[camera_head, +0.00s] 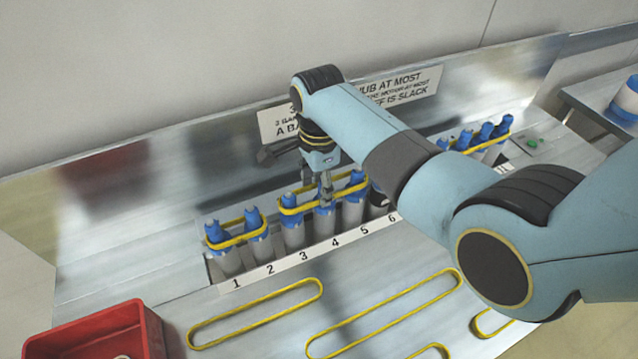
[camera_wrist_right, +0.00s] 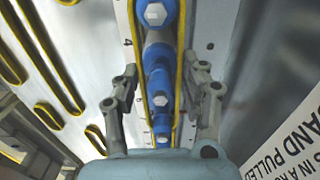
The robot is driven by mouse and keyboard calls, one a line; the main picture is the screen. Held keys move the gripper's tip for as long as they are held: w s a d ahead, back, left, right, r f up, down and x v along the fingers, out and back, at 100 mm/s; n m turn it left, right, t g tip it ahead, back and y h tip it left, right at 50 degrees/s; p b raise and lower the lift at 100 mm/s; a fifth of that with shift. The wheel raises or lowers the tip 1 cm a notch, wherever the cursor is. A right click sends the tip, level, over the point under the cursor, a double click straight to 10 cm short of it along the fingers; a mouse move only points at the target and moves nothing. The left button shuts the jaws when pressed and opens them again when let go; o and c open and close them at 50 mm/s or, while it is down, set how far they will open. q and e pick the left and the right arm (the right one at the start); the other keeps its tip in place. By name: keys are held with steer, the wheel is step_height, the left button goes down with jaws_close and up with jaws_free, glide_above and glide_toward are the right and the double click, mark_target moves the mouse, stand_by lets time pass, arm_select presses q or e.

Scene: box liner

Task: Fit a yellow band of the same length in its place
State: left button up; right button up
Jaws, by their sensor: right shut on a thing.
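A row of blue-topped posts stands behind a strip numbered from 1 (camera_head: 236,283). One yellow band (camera_head: 238,240) goes around posts 1 and 2. Another yellow band (camera_head: 300,209) goes around the posts from 3 to 5; it also shows in the right wrist view (camera_wrist_right: 134,40), running along both sides of the blue tops. My right gripper (camera_head: 325,185) is down at this band over post 4, its fingers on either side of the row in the wrist view, shut on the band. The exact contact is hard to see. My left gripper is not in view.
Loose yellow bands of differing lengths lie in front, one at left (camera_head: 255,313) and a longer one (camera_head: 385,312) in the middle. A red bin (camera_head: 95,335) stands at bottom left. A sign (camera_head: 405,88) leans behind. My right arm hides part of the row.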

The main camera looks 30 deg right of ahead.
steer(key=o, duration=1.1)
